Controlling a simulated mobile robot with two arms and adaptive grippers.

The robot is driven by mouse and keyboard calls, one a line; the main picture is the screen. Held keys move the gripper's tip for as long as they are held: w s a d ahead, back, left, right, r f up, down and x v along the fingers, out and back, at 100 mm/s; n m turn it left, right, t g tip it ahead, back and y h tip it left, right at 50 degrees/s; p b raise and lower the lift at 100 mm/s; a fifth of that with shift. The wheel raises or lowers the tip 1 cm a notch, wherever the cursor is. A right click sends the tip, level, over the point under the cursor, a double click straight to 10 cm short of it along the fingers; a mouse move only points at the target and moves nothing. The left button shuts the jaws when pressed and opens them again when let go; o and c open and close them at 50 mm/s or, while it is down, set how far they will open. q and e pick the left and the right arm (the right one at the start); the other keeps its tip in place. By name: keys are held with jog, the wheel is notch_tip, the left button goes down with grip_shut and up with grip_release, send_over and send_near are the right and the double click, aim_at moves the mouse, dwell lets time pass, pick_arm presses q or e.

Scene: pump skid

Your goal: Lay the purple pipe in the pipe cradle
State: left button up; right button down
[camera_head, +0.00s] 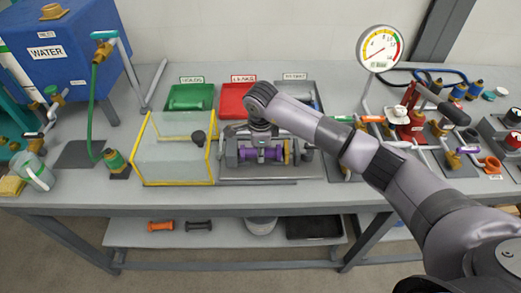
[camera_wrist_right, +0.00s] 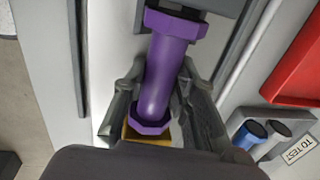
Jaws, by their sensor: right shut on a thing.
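The purple pipe (camera_head: 262,155) is in the middle of the bench in the head view, lying roughly left to right. In the wrist view the purple pipe (camera_wrist_right: 165,70) has a wider collar at each end. My right gripper (camera_wrist_right: 160,95) is shut on it, with one finger on each side. In the head view my right gripper (camera_head: 260,135) comes down over the pipe from above. Grey parts and a brass-yellow disc (camera_head: 287,152) flank the pipe. I cannot tell which is the pipe cradle or whether the pipe rests in it. My left gripper is not in view.
A yellow-edged clear box (camera_head: 178,168) stands just left. Behind are a green tray (camera_head: 185,103), a red tray (camera_head: 231,102) and a grey tray labelled TO TEST. A pressure gauge (camera_head: 379,48) and several valves stand right. A blue water tank (camera_head: 58,55) stands left.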

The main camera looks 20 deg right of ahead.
jog(key=c, duration=1.3)
grip_release()
jog(key=shift+o, duration=0.5)
notch_tip(320, 180, up, 12)
jog(key=s, duration=0.2)
jog(key=shift+a, duration=0.25)
